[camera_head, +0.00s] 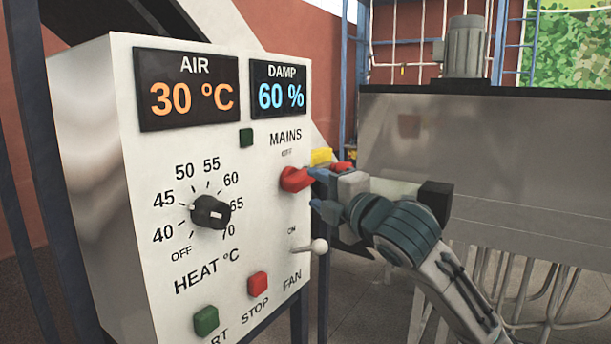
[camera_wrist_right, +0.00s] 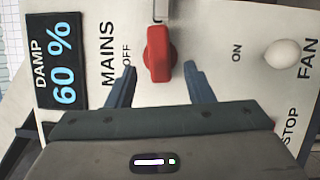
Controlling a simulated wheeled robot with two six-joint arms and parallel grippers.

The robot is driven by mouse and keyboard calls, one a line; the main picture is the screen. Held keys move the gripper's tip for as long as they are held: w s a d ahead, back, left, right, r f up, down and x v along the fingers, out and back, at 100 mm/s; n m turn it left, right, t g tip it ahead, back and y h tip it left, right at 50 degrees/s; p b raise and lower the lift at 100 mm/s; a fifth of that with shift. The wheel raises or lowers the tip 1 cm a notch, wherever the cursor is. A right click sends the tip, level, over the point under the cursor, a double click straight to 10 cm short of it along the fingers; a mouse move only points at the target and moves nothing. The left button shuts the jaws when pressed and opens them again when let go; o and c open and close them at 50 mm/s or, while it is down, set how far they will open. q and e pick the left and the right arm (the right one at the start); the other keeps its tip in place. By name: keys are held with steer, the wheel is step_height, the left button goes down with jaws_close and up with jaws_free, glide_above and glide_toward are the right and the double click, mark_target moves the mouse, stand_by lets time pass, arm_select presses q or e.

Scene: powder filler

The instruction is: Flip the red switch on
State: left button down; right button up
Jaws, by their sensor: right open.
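The red switch (camera_head: 297,179) is a red handle on the white control panel, under the word MAINS, between the OFF and ON marks. It sits nearer OFF. It also shows in the right wrist view (camera_wrist_right: 159,53), at top centre. My right gripper (camera_head: 321,191) is just in front of the panel, to the right of the handle. Its jaws are open. In the wrist view its two fingers (camera_wrist_right: 158,85) point toward the panel, one on each side of the handle's line, with gaps to it. My left gripper is not in view.
Near the handle are a white FAN lever (camera_head: 318,246), a black HEAT knob (camera_head: 210,212), a red STOP button (camera_head: 258,284) and a green button (camera_head: 206,321). A yellow and red item (camera_head: 321,156) shows at the panel's right edge. A metal tank (camera_head: 480,160) stands behind.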

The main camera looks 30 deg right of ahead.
mark_target(305, 183)
steer(key=shift+w+r+p, duration=0.1)
steer(key=shift+w+p, duration=0.6)
steer(key=shift+w, duration=1.65)
steer(key=shift+c, duration=0.5)
